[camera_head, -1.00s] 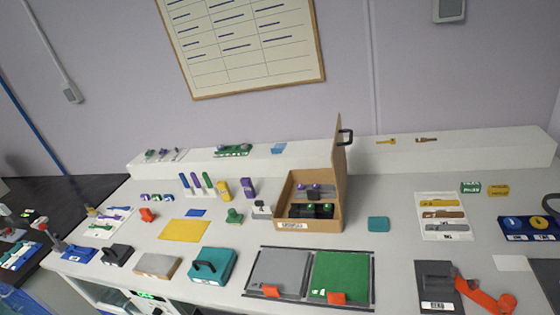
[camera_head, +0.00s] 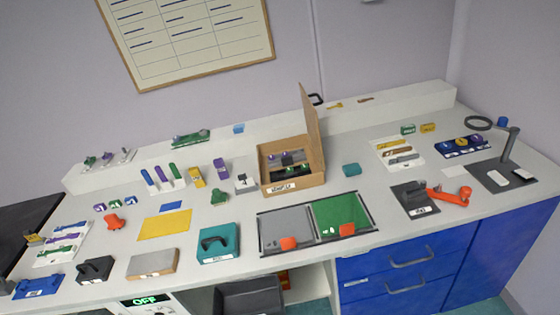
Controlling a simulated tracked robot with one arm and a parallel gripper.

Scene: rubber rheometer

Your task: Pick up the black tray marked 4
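An open cardboard box (camera_head: 297,183) stands near the middle of the bench with its lid raised. Inside it lie dark trays (camera_head: 291,170) with small green and purple knobs; I cannot read a number on any of them. A small pale block (camera_head: 243,182) with a dark mark stands just left of the box; the mark is too small to read. I cannot tell which thing is the black tray marked 4. My gripper is not in view.
A framed pad with grey and green squares (camera_head: 340,212) lies in front of the box. A raised white ledge (camera_head: 384,112) runs along the wall.

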